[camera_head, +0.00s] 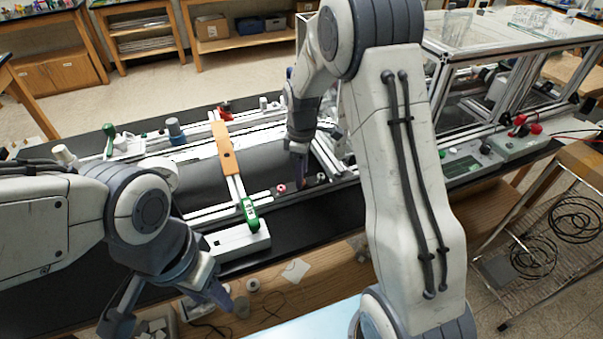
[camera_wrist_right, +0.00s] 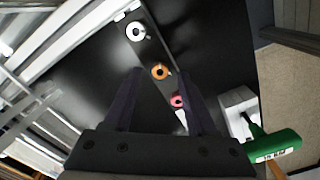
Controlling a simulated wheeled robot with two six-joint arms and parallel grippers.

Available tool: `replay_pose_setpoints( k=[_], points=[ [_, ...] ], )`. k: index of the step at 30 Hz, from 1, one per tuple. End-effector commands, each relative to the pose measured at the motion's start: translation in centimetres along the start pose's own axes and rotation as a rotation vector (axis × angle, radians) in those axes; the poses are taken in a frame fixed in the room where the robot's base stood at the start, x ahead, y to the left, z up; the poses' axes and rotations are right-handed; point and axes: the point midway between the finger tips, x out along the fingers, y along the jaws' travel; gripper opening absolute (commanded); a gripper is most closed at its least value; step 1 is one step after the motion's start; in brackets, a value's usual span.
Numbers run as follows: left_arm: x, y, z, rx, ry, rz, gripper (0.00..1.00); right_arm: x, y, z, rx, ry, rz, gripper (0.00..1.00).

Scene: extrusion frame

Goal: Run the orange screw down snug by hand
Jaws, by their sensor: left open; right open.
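The orange screw (camera_wrist_right: 160,71) shows in the right wrist view as an orange ring with a dark centre, in a dark strip between a white screw (camera_wrist_right: 135,32) and a pink screw (camera_wrist_right: 178,101). My right gripper (camera_wrist_right: 160,73) is open, with one finger on each side of the orange screw in that view. I cannot tell whether the fingers touch it. In the head view my right gripper (camera_head: 301,170) points down over the strip and largely hides the orange screw. My left gripper (camera_head: 170,315) is open and empty, low at the front left, away from the screws.
A green-handled tool (camera_head: 249,212) stands at a white block (camera_head: 235,245) left of the screws. An orange bar (camera_head: 223,145) lies across the aluminium rails. A clear-walled enclosure (camera_head: 490,60) stands at the right. Bare black bench top (camera_head: 300,215) lies in front of the strip.

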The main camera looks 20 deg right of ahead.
Motion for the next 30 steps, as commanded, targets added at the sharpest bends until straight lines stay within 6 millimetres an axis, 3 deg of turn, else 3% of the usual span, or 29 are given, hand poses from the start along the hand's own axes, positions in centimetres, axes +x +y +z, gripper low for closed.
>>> replay_pose_setpoints(
  k=[4, 13, 17, 18, 30],
  points=[
    [-0.21, 0.02, -0.01, 0.0, 0.0, 0.0, 0.5, 1.08, -0.04, -0.01, 0.0, 0.0, -0.001, 0.57],
    [-0.19, 0.01, -0.02, 0.0, 0.0, 0.0, 0.5, 1.33, -0.03, -0.02, 0.0, 0.0, 0.0, 0.57],
    [-0.19, 0.01, -0.02, 0.0, 0.0, 0.0, 0.5, 1.31, -0.03, -0.02, 0.0, 0.0, 0.0, 0.07],
    [-0.19, 0.01, -0.01, 0.0, 0.0, 0.0, 0.5, 1.31, -0.03, -0.02, 0.0, 0.0, 0.0, 0.0],
    [-0.34, 0.02, -0.02, 0.0, 0.0, 0.0, 0.5, 1.26, -0.05, -0.03, 0.051, 0.0, 0.0, 0.0]
  ],
)
